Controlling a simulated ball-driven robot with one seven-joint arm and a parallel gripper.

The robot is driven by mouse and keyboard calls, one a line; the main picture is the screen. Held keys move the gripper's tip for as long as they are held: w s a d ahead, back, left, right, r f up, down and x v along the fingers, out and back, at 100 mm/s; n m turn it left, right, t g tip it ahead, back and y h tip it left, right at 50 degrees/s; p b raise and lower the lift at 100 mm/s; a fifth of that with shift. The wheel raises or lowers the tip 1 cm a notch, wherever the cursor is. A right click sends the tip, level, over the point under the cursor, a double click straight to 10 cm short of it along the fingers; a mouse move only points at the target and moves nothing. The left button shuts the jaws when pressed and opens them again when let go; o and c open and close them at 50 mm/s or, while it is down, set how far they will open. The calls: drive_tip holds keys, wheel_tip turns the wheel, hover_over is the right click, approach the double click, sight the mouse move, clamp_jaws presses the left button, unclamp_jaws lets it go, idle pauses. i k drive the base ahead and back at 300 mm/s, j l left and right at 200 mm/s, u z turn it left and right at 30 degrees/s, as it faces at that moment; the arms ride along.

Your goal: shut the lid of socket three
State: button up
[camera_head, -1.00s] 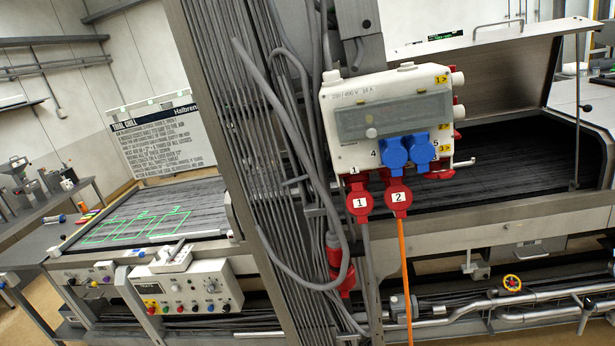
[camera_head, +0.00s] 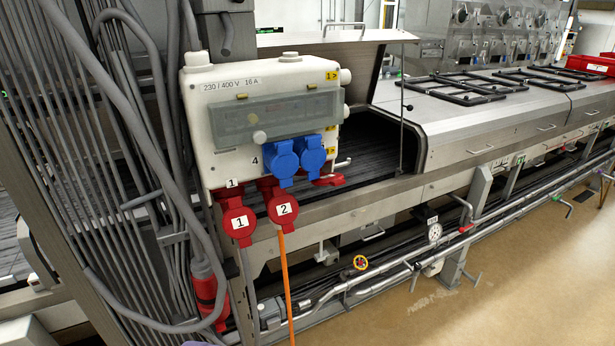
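The white socket box (camera_head: 225,155) hangs on the metal column, left of centre. Red round lids marked 1 (camera_head: 239,223) and 2 (camera_head: 282,209) hang at its lower front. My gripper is not in view.
An orange cable (camera_head: 286,290) drops from lid 2. A thick grey cable (camera_head: 150,130) and a red connector (camera_head: 208,290) hang left of the box. A raised metal hood (camera_head: 335,38) and long machine stand behind. The floor (camera_head: 500,285) at lower right is clear.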

sight(333, 179)
drive_tip(key=i+j+z, duration=0.1)
drive_tip(key=i, duration=0.5)
drive_tip(key=i+j+z, duration=0.1)
drive_tip(key=i, duration=0.45)
drive_tip(key=j, duration=0.1)
